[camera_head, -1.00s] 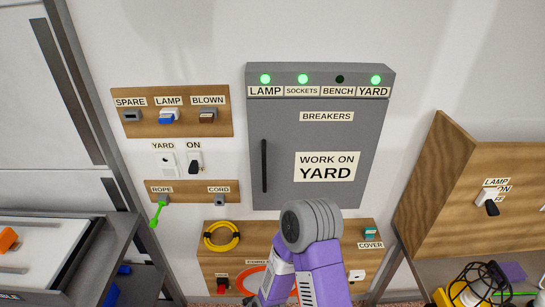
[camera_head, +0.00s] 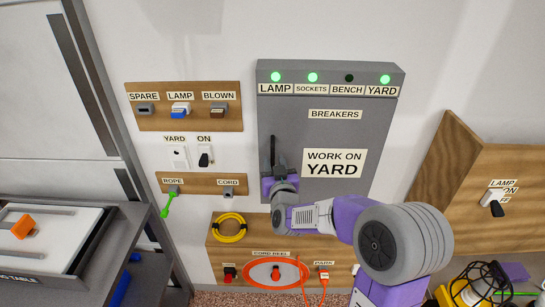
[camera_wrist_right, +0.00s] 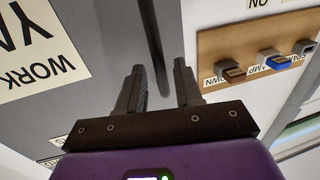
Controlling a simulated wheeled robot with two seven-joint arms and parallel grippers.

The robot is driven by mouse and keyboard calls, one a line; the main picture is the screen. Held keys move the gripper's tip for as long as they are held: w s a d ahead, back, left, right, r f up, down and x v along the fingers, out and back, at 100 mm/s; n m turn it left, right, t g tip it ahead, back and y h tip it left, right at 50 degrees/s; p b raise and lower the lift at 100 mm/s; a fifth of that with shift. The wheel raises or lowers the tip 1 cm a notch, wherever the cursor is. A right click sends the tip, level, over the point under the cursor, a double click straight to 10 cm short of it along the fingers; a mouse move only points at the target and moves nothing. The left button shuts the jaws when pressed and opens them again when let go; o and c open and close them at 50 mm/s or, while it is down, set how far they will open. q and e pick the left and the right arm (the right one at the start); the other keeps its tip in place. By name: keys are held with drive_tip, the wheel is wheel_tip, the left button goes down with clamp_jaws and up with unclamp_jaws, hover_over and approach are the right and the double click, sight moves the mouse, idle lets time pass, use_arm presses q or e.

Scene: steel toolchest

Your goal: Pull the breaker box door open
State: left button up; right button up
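The grey breaker box (camera_head: 388,120) hangs on the wall with its door (camera_head: 290,125) shut flat. The door's black upright handle (camera_head: 273,148) is on its left side and also shows in the right wrist view (camera_wrist_right: 153,40). My right gripper (camera_head: 279,171) is at the handle's lower part, in front of the door. In the right wrist view my right gripper (camera_wrist_right: 159,72) is open, with one finger on each side of the handle's line. No finger visibly presses on the handle. The handle's lower part is partly hidden in the head view. My left gripper is out of view.
Below is a cord-reel board (camera_head: 225,255) with a yellow coil (camera_head: 229,228). A wooden panel (camera_head: 470,190) stands at the right. A grey bench (camera_head: 85,255) stands at the left.

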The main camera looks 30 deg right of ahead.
sight(273, 158)
drive_tip(key=shift+x, duration=1.55)
clamp_jaws()
